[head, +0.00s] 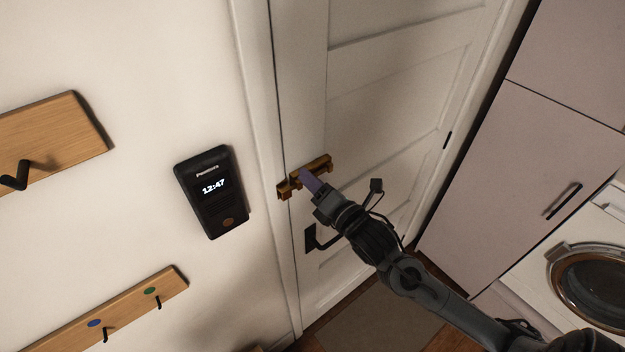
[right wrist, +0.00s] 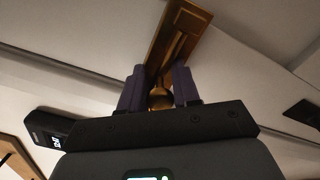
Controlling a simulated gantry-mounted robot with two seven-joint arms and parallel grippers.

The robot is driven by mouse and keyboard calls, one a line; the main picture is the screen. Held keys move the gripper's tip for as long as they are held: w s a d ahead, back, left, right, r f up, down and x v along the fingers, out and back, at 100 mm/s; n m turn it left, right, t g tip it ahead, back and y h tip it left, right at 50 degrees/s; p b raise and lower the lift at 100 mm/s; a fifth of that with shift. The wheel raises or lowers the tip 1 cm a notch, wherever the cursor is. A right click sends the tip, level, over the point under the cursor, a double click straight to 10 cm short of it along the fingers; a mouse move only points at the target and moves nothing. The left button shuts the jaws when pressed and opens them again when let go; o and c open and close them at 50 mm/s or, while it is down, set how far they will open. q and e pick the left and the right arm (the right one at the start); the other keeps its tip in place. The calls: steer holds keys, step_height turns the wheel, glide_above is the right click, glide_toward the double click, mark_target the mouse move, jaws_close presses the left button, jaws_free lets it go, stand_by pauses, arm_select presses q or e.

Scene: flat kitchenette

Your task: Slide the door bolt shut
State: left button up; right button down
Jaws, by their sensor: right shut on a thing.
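The brass door bolt (head: 318,163) is mounted on the white door (head: 385,90) near its left edge, above the black door handle (head: 311,238). A brass piece (head: 284,190) sits at the door's left edge by the frame. My right gripper (head: 306,176) reaches the bolt from the lower right and partly covers it. In the right wrist view, its purple fingers stand on both sides of the bolt's round brass knob (right wrist: 160,98), shut on it. The bolt's plate (right wrist: 180,35) runs up beyond the fingers. Whether the bar enters the brass piece by the frame is hard to tell. My left gripper is not in view.
A black wall device (head: 211,192) reading 12:47 hangs left of the door frame. Wooden hook boards (head: 60,135) are further left. A tall cabinet (head: 520,150) and a washing machine (head: 590,280) stand on the right. A mat (head: 375,325) lies below the door.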

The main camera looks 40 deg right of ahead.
steer(key=shift+a, duration=0.4)
steer(key=c, duration=1.2)
jaws_free()
steer(key=shift+c, duration=0.2)
steer(key=shift+o, duration=0.7)
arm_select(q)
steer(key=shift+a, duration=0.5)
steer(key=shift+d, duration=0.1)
arm_select(e)
steer(key=shift+s, duration=0.1)
